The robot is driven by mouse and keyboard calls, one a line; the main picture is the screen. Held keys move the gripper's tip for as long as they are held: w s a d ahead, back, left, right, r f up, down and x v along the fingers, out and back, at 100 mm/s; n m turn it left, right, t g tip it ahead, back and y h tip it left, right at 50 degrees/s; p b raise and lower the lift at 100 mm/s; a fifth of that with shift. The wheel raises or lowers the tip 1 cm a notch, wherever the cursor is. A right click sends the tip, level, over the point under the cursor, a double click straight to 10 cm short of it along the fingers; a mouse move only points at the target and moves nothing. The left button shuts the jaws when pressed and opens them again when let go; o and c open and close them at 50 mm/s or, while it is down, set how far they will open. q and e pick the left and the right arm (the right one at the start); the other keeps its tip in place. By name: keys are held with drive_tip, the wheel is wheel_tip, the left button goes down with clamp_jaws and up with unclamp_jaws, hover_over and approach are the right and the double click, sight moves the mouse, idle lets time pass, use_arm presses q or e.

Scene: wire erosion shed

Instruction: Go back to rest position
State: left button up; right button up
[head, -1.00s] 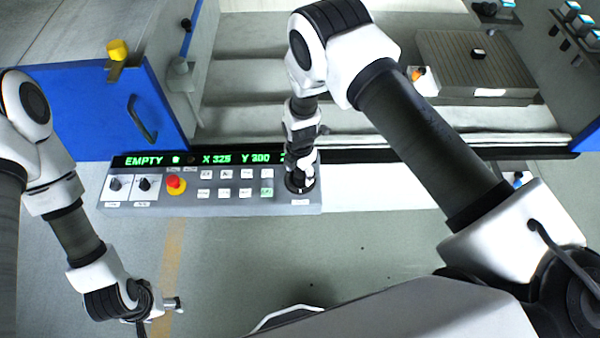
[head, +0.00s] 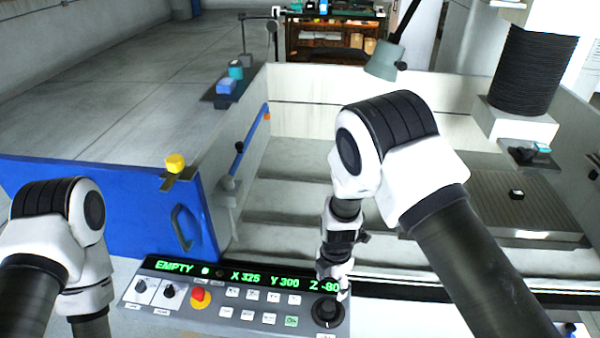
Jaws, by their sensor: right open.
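My right arm reaches down from the right. Its gripper (head: 341,288) is open at the black round knob (head: 326,312) on the right end of the grey control panel (head: 215,320). The fingertips overlap the knob's upper edge in the picture; I cannot tell whether they touch it. Nothing shows held in the jaws. My left arm bends at the lower left, and its gripper is below the picture.
The panel display (head: 250,277) reads EMPTY, X 325, Y 300. A red emergency button (head: 198,295) sits on the panel. Behind is the open machine basin, with a blue door (head: 110,205) on the left. A grey lamp (head: 384,62) stands at the back.

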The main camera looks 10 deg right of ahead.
drive_tip(key=s+d+f+m+b, duration=0.4)
drive_tip(key=s+f+m+b, duration=0.15)
drive_tip(key=f, duration=0.25)
drive_tip(key=s+d+f+m+b, duration=0.4)
drive_tip(key=s+f+m, duration=0.2)
drive_tip(key=s+f, duration=0.15)
drive_tip(key=s+d+f+m+b, duration=0.2)
drive_tip(key=s+f+m+b, duration=0.4)
drive_tip(key=s+m, duration=0.7)
drive_tip(key=shift+s+f, duration=0.5)
drive_tip(key=shift+f, duration=0.2)
